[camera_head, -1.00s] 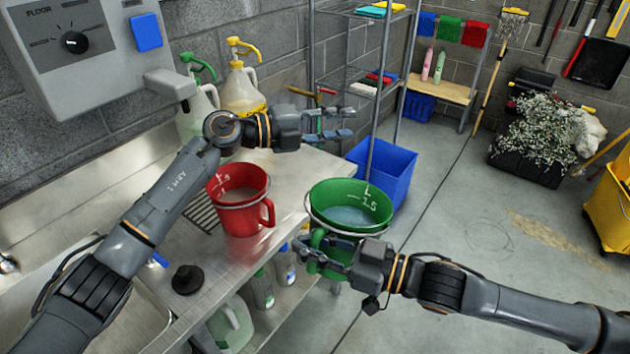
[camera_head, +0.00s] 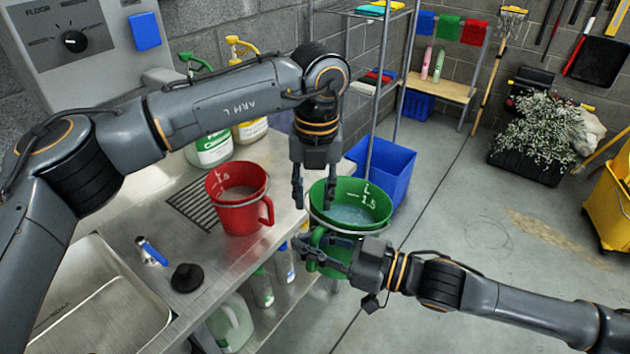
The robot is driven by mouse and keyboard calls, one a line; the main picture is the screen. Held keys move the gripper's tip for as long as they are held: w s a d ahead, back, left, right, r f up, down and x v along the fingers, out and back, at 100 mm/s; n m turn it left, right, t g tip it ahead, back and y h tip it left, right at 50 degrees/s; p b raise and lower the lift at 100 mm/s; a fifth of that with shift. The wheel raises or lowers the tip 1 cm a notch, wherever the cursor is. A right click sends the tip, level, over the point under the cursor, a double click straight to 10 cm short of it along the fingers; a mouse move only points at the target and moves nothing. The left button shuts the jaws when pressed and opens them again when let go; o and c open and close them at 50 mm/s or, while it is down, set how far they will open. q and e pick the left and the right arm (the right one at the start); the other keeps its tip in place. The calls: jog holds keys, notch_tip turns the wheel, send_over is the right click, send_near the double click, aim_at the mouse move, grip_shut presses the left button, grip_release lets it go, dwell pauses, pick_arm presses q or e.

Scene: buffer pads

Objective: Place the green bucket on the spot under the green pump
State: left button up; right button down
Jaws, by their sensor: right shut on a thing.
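The green bucket (camera_head: 372,222) hangs in the air off the counter's right edge, with pale liquid inside. My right gripper (camera_head: 322,252) is shut on its near left side, around the handle area. My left gripper (camera_head: 313,200) points down with fingers apart, at the bucket's left rim; whether it touches the rim I cannot tell. A dark grate (camera_head: 192,207) lies in the counter in front of the jugs.
A red bucket (camera_head: 238,218) with liquid stands on the counter (camera_head: 225,262), right of the grate. A yellow-pump jug (camera_head: 250,130) stands beside the green one. A black plunger-like piece (camera_head: 187,278) and a sink (camera_head: 100,300) are nearer. A blue bin (camera_head: 385,170) stands behind the green bucket.

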aim_at(313, 228)
pick_arm(q)
notch_tip(313, 228, down, 9)
jog(key=shift+a, duration=0.15)
pick_arm(e)
jog(key=shift+r, duration=0.25)
pick_arm(q)
jog(key=shift+c, duration=0.2)
grip_shut()
jog(key=shift+r, duration=0.15)
pick_arm(e)
jog(key=c, duration=1.8)
grip_release()
jog(key=o, duration=0.6)
jog(key=shift+w+f, duration=0.1)
